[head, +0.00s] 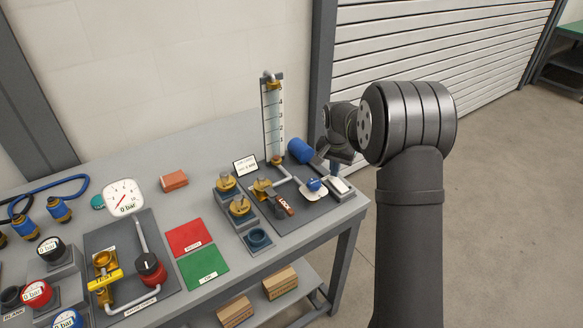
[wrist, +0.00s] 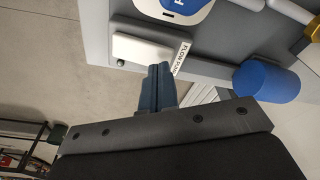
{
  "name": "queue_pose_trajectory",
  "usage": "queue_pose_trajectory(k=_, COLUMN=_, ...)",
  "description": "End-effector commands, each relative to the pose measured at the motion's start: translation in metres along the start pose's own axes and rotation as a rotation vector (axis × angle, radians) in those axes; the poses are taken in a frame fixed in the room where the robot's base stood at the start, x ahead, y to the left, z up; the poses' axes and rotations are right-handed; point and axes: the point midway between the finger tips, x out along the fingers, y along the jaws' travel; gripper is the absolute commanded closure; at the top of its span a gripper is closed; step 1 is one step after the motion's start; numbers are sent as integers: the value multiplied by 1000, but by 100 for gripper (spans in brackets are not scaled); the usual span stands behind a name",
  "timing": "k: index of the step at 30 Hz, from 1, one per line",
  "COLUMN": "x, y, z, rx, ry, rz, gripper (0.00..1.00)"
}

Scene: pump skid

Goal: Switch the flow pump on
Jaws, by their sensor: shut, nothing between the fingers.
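The flow pump's switch box is a pale block (head: 341,186) at the right end of the bench. In the wrist view the white plate (wrist: 140,50) has a label reading "FLOW PUM…", partly cut off by my fingers, and a small dark round spot at its lower left. My gripper (wrist: 160,68) is shut and empty, its fingertips over the plate's label-side end. I cannot tell whether they touch it. In the head view my gripper (head: 334,168) is just above the box. The blue-and-white pump (head: 314,185) is left of the box.
A blue cylinder (head: 300,150) lies behind the pump and shows close to my gripper in the wrist view (wrist: 267,80). A clear graduated tube (head: 273,120) stands upright nearby. Brass valves (head: 240,207), red (head: 188,237) and green (head: 204,265) mats lie left. Open floor is right.

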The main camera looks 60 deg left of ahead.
Motion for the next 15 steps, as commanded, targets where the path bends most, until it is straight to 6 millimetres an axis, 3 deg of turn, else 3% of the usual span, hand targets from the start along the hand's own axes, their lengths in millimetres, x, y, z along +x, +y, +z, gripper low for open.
queue_pose_trajectory(k=15, x=8, y=0, z=1, rx=0, ry=0, rz=0, gripper=100)
